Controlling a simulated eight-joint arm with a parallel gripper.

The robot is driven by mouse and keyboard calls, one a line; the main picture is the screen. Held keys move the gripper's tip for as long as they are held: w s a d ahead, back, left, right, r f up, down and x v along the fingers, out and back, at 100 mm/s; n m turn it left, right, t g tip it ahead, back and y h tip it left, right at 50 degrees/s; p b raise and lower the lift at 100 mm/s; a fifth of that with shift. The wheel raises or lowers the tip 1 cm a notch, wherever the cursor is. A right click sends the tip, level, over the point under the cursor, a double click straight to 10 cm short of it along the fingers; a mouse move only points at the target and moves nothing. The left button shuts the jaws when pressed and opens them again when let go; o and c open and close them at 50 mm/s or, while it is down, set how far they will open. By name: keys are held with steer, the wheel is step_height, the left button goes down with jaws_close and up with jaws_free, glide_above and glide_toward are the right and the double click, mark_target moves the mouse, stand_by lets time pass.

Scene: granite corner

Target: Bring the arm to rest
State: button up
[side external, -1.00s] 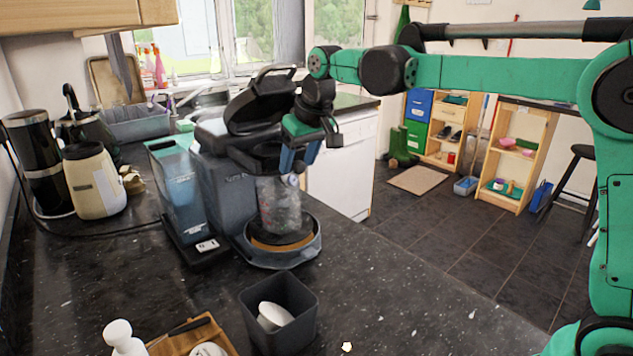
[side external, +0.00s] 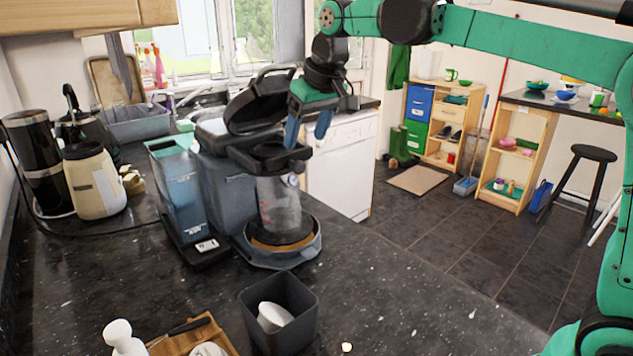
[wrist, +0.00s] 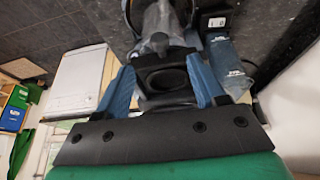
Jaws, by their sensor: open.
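My gripper (side external: 309,132) is open and empty in the side external view. It hangs in the air just right of the coffee machine's upper part, with its blue fingers pointing down. In the wrist view the two blue fingers (wrist: 162,90) stand wide apart, with a black part of the machine between them in the picture. The coffee machine (side external: 225,200) stands on the dark counter with its black lid raised. A glass jug (side external: 279,212) stands upright on the machine's round base, below and left of my gripper.
A dark square bin (side external: 260,325) holding white items stands at the counter's front. A wooden tray (side external: 215,345) lies left of it. The counter (side external: 390,300) right of the bin is mostly clear. A white appliance (side external: 345,165) stands behind.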

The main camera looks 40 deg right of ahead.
steer(key=shift+s, duration=0.15)
steer(key=s+f+t, duration=0.2)
steer(key=s+f, duration=0.9)
steer(key=s, duration=0.4)
steer(key=shift+d+t, duration=0.25)
steer(key=shift+t, duration=0.05)
steer(key=shift+s+f, duration=0.1)
